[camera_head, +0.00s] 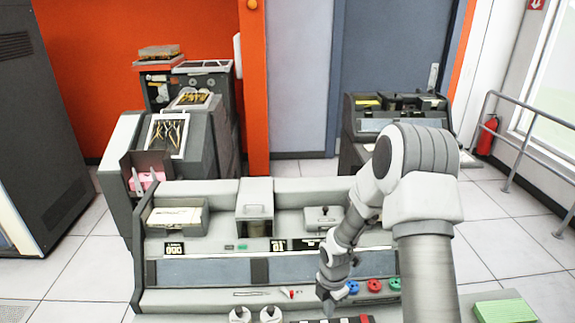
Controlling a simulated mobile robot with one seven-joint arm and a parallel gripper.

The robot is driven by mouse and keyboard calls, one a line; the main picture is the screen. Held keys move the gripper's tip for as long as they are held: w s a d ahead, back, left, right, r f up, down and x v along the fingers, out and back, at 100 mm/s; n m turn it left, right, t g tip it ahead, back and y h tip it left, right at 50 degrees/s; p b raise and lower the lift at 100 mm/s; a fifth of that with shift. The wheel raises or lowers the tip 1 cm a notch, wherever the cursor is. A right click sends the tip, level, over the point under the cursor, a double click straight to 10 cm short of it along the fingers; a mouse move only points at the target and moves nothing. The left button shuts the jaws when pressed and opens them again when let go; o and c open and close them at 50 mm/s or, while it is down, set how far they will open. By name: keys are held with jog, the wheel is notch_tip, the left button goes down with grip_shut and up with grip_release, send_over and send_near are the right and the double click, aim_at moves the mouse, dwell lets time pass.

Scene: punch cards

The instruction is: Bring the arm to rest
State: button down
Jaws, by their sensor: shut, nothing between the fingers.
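My gripper (328,300) is at the end of my arm, low in the head view, pointing down over the front of the grey console (200,297). The fingertips are small in the picture and I see nothing held between them. The gripper is just left of a blue knob (352,287). I cannot tell how high it is above the console. My arm (425,180) is bent, rising at the right and reaching down to the left.
Red (374,285) and green (394,284) knobs sit right of the gripper. Card machines stand behind at the left (185,120) and right (400,115). A green block (505,309) is at the bottom right. A railing (535,145) runs along the right. Tiled floor (500,210) is clear.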

jog(key=s+d+r+m+t+h, duration=0.15)
jog(key=r+m, duration=0.45)
jog(key=r, duration=0.7)
jog(key=s+d+r+m+t, duration=0.1)
jog(key=s+r+m, duration=0.3)
jog(key=r, duration=0.8)
jog(key=s+a+r+m+t+y, duration=0.1)
jog(key=s+a+r+m+t, duration=0.1)
jog(key=s+r+m, duration=1)
jog(key=s+m+t, duration=0.1)
jog(key=s, duration=0.2)
jog(key=shift+a+m, duration=0.3)
jog(key=shift+m, duration=0.1)
jog(key=shift+r+y, duration=0.1)
jog(key=shift+y, duration=0.15)
jog(key=w+f+g+b, duration=0.2)
jog(key=w+f+b, duration=0.4)
jog(key=w+f, duration=0.5)
jog(key=w+d+f+g+b, duration=0.1)
jog(key=w+f+g+b, duration=0.2)
jog(key=w+f+b, duration=0.4)
jog(key=w+f, duration=0.5)
jog(key=f, duration=0.7)
jog(key=shift+w+f, duration=0.15)
jog(key=shift+w, duration=0.05)
